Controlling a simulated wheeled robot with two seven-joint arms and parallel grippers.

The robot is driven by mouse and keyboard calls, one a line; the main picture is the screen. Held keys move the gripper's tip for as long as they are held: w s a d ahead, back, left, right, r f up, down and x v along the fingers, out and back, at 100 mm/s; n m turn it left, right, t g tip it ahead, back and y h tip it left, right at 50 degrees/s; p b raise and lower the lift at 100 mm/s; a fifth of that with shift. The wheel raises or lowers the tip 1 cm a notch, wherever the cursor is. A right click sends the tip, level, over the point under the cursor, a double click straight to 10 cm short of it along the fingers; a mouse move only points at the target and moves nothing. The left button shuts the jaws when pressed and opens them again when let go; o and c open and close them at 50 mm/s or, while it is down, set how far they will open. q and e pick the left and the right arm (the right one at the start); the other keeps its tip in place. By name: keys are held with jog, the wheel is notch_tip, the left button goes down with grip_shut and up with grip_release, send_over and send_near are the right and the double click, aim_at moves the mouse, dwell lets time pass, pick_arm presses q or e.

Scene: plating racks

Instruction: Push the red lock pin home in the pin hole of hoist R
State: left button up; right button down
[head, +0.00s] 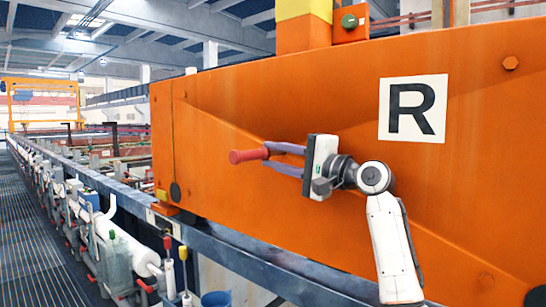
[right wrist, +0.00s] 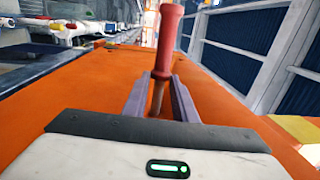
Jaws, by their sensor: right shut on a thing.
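My right gripper (head: 277,160) is in front of the orange side of hoist R (head: 300,220), left of its white R plate (head: 412,107). It is shut on the red lock pin (head: 248,155), whose red handle sticks out to the left beyond the fingertips. In the right wrist view the red handle of the pin (right wrist: 169,45) points away from the palm, and a thin brownish shaft runs back between the purple fingers of the gripper (right wrist: 162,80). I cannot make out the pin hole in either view. My left gripper is not in view.
A dark oval piece (head: 175,192) is at the foot of a thin line on the hoist's left part. A blue-grey rail (head: 250,252) runs below the hoist. A walkway (head: 35,220) and a row of pipes and valves lie at the left.

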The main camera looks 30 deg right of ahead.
jog(key=shift+w+d+r, duration=0.1)
jog(key=shift+w+d, duration=0.05)
jog(key=shift+d, duration=0.4)
jog(key=shift+w+d+r, duration=0.1)
jog(key=shift+w+d, duration=0.05)
jog(key=shift+d, duration=0.4)
jog(key=c, duration=1.4)
grip_release()
jog(key=shift+o, duration=0.2)
jog(key=shift+f, duration=0.2)
jog(key=r+b+v, duration=0.1)
jog(key=b+v, duration=0.2)
jog(key=v, duration=0.7)
jog(key=shift+f, duration=0.4)
jog(key=shift+s, duration=0.15)
